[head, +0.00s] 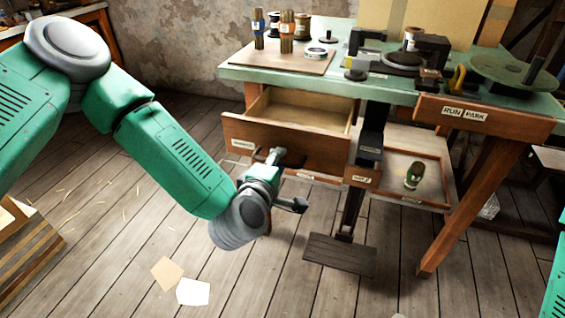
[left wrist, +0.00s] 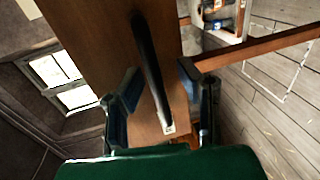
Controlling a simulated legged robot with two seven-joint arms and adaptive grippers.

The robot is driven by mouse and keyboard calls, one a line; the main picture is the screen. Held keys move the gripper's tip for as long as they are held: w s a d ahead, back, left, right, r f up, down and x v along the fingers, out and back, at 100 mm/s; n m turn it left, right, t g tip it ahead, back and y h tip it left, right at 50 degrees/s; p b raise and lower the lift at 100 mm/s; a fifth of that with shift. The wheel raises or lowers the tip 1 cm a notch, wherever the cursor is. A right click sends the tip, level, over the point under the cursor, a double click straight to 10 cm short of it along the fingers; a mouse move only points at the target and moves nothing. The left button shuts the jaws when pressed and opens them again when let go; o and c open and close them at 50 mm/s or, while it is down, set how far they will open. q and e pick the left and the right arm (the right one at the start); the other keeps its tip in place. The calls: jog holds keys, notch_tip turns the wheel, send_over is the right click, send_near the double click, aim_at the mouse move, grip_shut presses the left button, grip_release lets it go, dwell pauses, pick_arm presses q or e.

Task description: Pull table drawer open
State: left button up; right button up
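The table drawer (head: 302,112) is pulled out from under the green table top, and its pale, empty inside shows in the head view. Its brown front (head: 236,132) faces my left gripper (head: 286,180). In the left wrist view a long black handle (left wrist: 148,62) runs along the brown drawer front. The two fingers of my left gripper (left wrist: 159,76) are spread on either side of the handle, with gaps between. My right gripper is out of view; only a green piece of my arm shows at the right edge.
The green table (head: 335,85) carries brushes, a press and a round wheel (head: 513,72). A low tray (head: 395,180) with a green-labelled item sits right of the drawer. A dark pedal (head: 340,255) is below. Paper scraps (head: 193,292) lie on the otherwise fairly clear floor.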

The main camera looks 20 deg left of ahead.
pick_arm(q)
jog(key=shift+s+d, duration=0.2)
jog(key=v, duration=1.1)
jog(key=shift+s+a, duration=0.25)
jog(key=shift+a, duration=0.05)
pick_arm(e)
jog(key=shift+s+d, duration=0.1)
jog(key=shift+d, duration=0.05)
pick_arm(q)
jog(key=shift+d, duration=0.1)
